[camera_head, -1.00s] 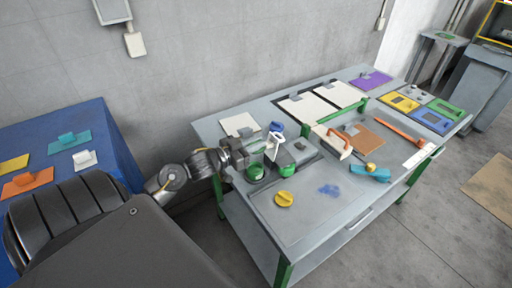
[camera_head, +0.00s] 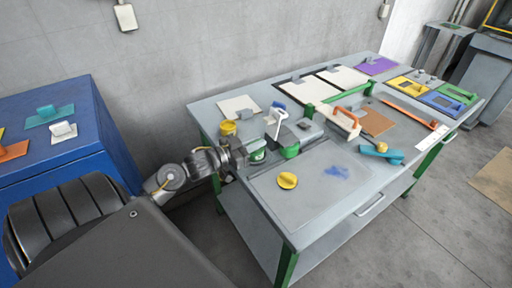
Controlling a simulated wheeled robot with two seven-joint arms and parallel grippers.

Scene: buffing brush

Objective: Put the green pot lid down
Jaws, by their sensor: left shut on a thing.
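My left gripper (camera_head: 250,154) is at the left edge of the grey table, shut on the green pot lid (camera_head: 258,155). The lid is small and partly hidden by the fingers, and I cannot tell whether it touches the tabletop. A green pot (camera_head: 291,151) stands just to its right. My right gripper is not in view.
A yellow pot (camera_head: 228,128) stands behind my left gripper. A white-handled brush (camera_head: 277,121) stands behind the green pot. The table's front middle is mostly clear.

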